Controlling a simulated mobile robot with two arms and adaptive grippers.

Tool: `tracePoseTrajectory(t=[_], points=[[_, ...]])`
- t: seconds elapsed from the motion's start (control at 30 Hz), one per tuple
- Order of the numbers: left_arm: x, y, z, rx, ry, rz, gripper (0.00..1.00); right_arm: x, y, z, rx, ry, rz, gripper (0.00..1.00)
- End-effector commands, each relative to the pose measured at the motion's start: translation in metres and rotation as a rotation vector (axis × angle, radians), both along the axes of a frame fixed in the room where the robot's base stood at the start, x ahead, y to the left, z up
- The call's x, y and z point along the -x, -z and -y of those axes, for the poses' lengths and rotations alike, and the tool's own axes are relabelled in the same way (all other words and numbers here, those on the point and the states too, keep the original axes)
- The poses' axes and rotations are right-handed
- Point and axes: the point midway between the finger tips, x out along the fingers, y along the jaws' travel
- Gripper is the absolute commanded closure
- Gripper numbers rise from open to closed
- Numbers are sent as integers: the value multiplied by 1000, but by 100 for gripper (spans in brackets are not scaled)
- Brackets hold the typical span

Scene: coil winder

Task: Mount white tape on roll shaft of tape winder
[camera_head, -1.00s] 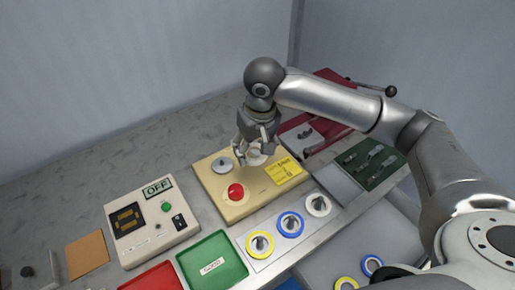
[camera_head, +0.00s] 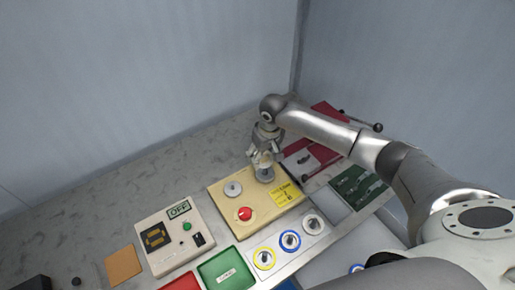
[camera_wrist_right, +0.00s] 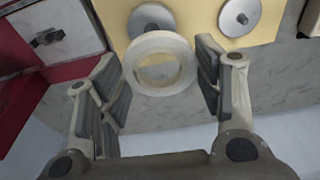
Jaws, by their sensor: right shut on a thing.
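The white tape (camera_wrist_right: 182,80) is a ring held between the fingers of my right gripper (camera_wrist_right: 160,75) in the right wrist view. In the head view, my right gripper (camera_head: 263,153) points down with the white tape (camera_head: 262,161) at its tips, over the back right part of the beige winder base (camera_head: 225,213). A grey metal disc with a shaft (camera_head: 266,175) lies just below the tape; it also shows in the wrist view (camera_wrist_right: 150,14), partly overlapped by the ring. I cannot tell whether they touch. A second grey disc (camera_head: 233,189) sits to its left. My left gripper is out of view.
The base carries a red button (camera_head: 244,214) and a yellow label (camera_head: 283,194). An OFF control box (camera_head: 168,240) stands to the left. Yellow (camera_head: 264,259), blue (camera_head: 290,241) and white (camera_head: 313,224) rings lie on a front plate. A red device (camera_head: 328,150) stands behind right.

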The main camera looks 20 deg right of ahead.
Motion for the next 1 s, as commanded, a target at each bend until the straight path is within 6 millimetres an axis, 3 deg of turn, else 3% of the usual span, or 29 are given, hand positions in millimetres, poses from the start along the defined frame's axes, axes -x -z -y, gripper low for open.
tracePoseTrajectory(t=[0.1,0.27,0.8,1.0], points=[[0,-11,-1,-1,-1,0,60,1,0,6,4,-7,-4,58],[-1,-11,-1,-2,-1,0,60,1,4,8,6,-11,-2,58],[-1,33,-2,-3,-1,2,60,1,40,9,8,-11,-1,58],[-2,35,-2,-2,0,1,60,1,41,9,7,-11,-1,58]])
